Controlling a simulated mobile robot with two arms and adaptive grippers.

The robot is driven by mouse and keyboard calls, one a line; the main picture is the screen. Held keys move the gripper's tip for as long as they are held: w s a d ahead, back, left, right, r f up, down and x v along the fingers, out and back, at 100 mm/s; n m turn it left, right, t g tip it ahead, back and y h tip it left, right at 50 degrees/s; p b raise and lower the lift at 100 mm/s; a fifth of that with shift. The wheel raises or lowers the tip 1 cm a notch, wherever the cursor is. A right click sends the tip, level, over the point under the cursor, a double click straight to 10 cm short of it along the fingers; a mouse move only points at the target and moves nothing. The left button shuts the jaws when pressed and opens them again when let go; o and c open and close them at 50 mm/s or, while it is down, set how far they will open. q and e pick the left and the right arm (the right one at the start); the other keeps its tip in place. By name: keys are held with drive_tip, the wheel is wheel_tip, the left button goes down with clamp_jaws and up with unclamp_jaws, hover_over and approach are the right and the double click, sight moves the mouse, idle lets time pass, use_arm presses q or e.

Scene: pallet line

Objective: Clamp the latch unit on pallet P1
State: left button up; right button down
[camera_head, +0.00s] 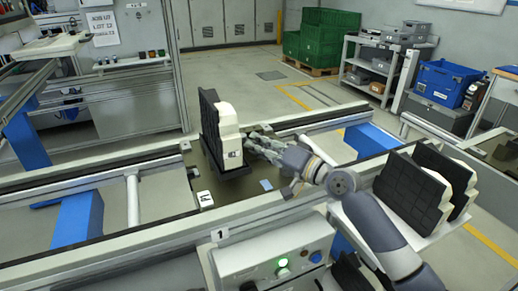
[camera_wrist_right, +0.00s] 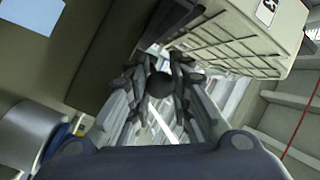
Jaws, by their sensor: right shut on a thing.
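The cream latch unit (camera_head: 228,128) stands upright against a black back plate (camera_head: 208,112) on the dark base of a pallet (camera_head: 236,171), on the conveyor. My right gripper (camera_head: 254,143) comes in from the right, low beside the unit. In the right wrist view its fingers (camera_wrist_right: 160,88) are closed around a dark round knob-like thing (camera_wrist_right: 159,85). The ribbed cream side of the latch unit (camera_wrist_right: 245,40) is right above the fingers there. How the knob joins the pallet is hidden. My left gripper is in neither view.
Two more black plates with cream units (camera_head: 411,194) (camera_head: 456,178) stand at the right. A control box (camera_head: 270,262) with a lit green button is in front. Conveyor rails (camera_head: 100,172) run along both sides. A blue card (camera_head: 266,184) lies on the belt.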

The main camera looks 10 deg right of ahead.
drive_tip(key=c, duration=1.7)
unclamp_jaws()
drive_tip(key=v, duration=1.2)
